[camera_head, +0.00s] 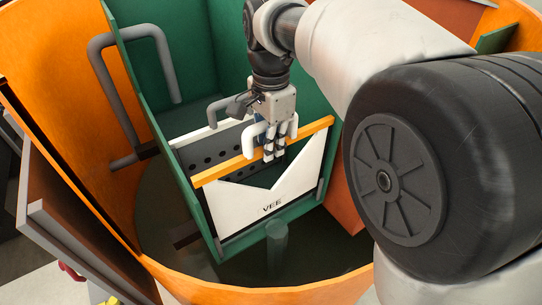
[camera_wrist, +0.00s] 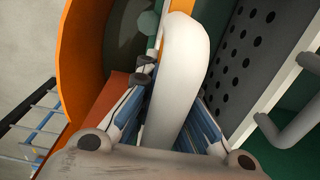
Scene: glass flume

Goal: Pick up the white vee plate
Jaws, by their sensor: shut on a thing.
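The white vee plate (camera_head: 236,212), marked VEE, stands upright across the open end of the green channel. It has a V-shaped notch and an orange bar (camera_head: 213,174) along its top. A white curved handle (camera_wrist: 182,70) rises from the bar. My gripper (camera_head: 272,151) is above the bar, with its fingers down around the handle. In the wrist view, the handle passes between the blue-sided fingers, and my gripper is shut on it. My fingers and wrist hide part of the handle in the head view. The plate's lower edge appears to be at the channel's end frame.
A dark perforated plate (camera_head: 208,157) with its own grey handle (camera_head: 222,106) stands close behind. The green channel walls (camera_head: 180,62) flank both plates. A grey bent pipe (camera_head: 104,80) is at left. An orange round tank (camera_head: 45,45) surrounds the channel.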

